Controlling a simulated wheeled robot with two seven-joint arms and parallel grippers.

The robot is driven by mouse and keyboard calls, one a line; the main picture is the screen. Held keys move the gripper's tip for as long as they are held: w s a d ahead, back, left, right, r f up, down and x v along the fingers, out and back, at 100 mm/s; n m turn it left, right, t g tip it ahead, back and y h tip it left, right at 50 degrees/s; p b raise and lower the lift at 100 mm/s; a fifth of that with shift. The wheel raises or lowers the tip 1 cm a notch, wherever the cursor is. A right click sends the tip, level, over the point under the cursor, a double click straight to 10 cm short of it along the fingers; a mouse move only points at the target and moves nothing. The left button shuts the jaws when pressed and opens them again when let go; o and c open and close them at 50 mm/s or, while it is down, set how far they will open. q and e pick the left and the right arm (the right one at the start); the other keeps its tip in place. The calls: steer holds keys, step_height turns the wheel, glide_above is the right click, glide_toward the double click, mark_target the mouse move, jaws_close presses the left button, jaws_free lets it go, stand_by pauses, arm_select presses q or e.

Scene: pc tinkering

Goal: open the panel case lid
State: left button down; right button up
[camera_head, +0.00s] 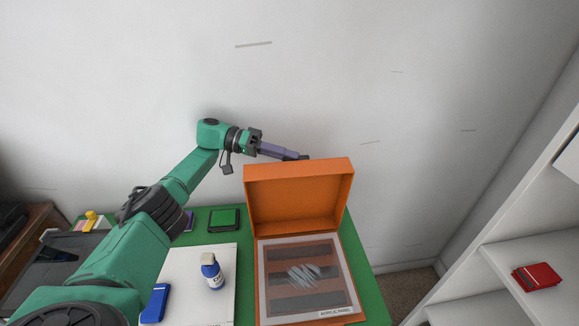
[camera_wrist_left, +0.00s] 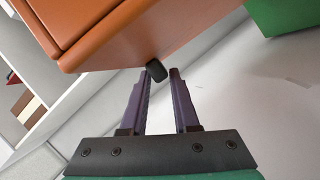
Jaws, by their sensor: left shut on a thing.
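The orange panel case (camera_head: 250,290) stands on the green table, and its lid (camera_head: 298,200) is raised upright at the back. Inside the case lies a flat panel (camera_head: 303,275) with a label reading ACRYLIC PANEL. My left gripper (camera_head: 300,157) is behind the top edge of the lid, near its middle. In the left wrist view the orange lid (camera_wrist_left: 130,40) fills the upper part. A small black tab (camera_wrist_left: 155,70) at the lid's edge sits at the fingertips of my left gripper (camera_wrist_left: 161,72), which is shut on it. My right gripper is not in view.
A white board (camera_head: 225,265) left of the case holds a blue-and-white bottle (camera_head: 212,275) and a blue object (camera_head: 155,303). A green pad (camera_head: 223,218) lies behind it. The wall is close behind the lid. White shelves (camera_head: 515,250) with a red item (camera_head: 537,277) stand at right.

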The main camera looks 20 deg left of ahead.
arm_select(q)
steer(key=shift+f, duration=0.65)
steer(key=c, duration=0.8)
jaws_free()
steer(key=shift+w+a+f, duration=0.1)
steer(key=shift+w, duration=0.05)
steer(key=shift+r, duration=0.25)
step_height(320, 180, up, 20)
steer(key=p, duration=2)
